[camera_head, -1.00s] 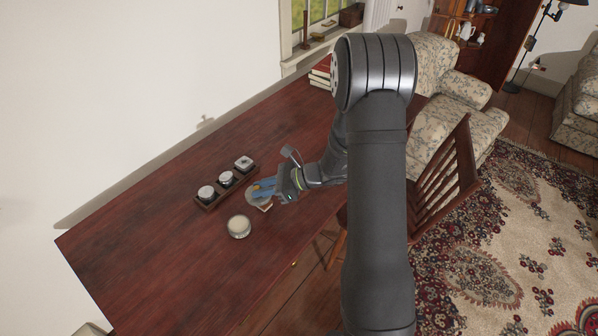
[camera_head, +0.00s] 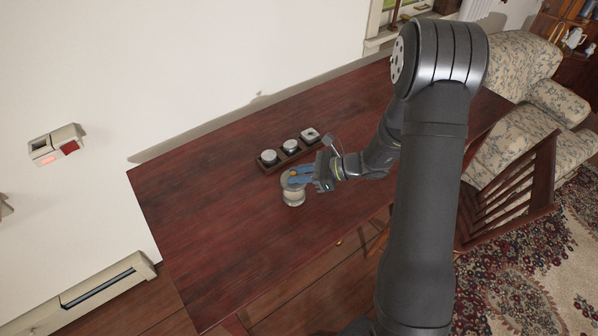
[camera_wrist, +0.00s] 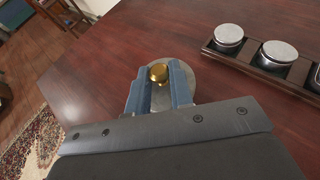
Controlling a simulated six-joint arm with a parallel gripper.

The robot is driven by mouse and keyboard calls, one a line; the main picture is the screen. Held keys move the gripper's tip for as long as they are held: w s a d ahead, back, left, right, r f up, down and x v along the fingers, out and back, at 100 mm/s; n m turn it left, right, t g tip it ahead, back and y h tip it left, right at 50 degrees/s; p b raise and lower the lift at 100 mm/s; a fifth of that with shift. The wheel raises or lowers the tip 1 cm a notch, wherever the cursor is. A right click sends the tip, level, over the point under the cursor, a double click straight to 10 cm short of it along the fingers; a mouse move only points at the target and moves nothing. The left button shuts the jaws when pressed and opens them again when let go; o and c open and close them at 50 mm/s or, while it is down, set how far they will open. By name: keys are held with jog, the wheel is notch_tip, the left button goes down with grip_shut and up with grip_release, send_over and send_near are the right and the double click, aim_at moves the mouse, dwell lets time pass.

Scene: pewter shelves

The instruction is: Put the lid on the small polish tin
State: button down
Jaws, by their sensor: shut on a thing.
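The lid is a pale grey disc (camera_wrist: 159,97) with a round brass knob (camera_wrist: 159,72). My gripper (camera_head: 296,177) is shut on this knob, with one blue finger on each side of it in the wrist view. The small polish tin (camera_head: 293,199) is a pale, round tin standing on the table. In the head view the lid is over the tin's top, and my fingers cover part of it. I cannot tell whether the lid rests on the rim or hangs just above it. The tin is hidden under the lid in the wrist view.
The dark red table (camera_head: 215,205) is bare to the left. A wooden chair (camera_head: 508,190) stands at the right.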

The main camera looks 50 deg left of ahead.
aim_at(299, 193)
jog(key=shift+f, duration=2.4)
jog(key=shift+f, duration=0.65)
jog(key=c, duration=1.2)
grip_release()
jog(key=v, duration=1.7)
jog(key=shift+w+d+f, duration=0.1)
jog(key=shift+w+d, duration=0.1)
jog(key=x, duration=1.7)
jog(key=shift+s+a, duration=0.2)
